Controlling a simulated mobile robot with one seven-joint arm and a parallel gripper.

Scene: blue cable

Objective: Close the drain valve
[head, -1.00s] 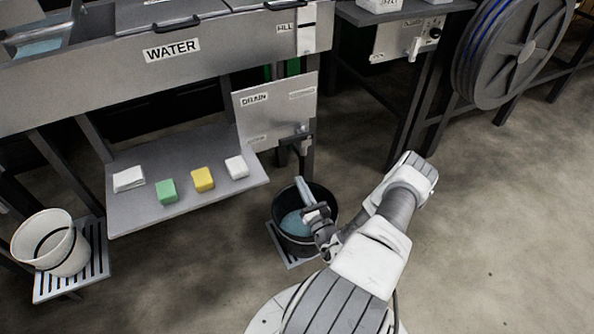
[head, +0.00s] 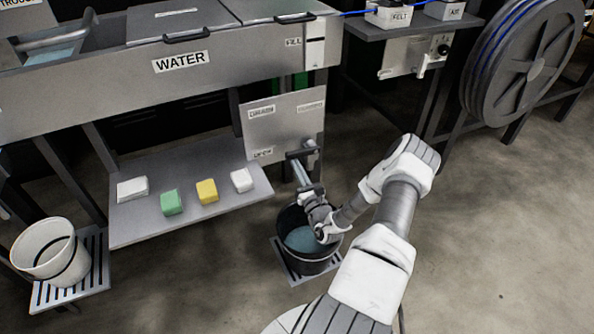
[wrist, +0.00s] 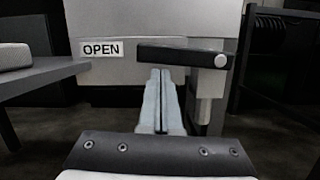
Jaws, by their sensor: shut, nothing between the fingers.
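The drain valve is on a grey panel (head: 285,112) under the water tank. Its black lever (wrist: 175,54) lies level in the wrist view, pointing left from its pivot towards the OPEN label (wrist: 100,48). The lever (head: 299,154) also shows small in the head view. A pale spout (wrist: 206,104) hangs below the pivot. My gripper (wrist: 161,72) is shut and empty, its fingertips close under the lever's middle; I cannot tell if they touch. In the head view my gripper (head: 297,165) is above a black bucket (head: 310,264) holding bluish water.
A low shelf (head: 140,222) left of the valve carries white, green and yellow blocks. A white bucket (head: 45,250) stands on a grate at far left. A hose reel (head: 525,65) is at upper right. The floor on the right is clear.

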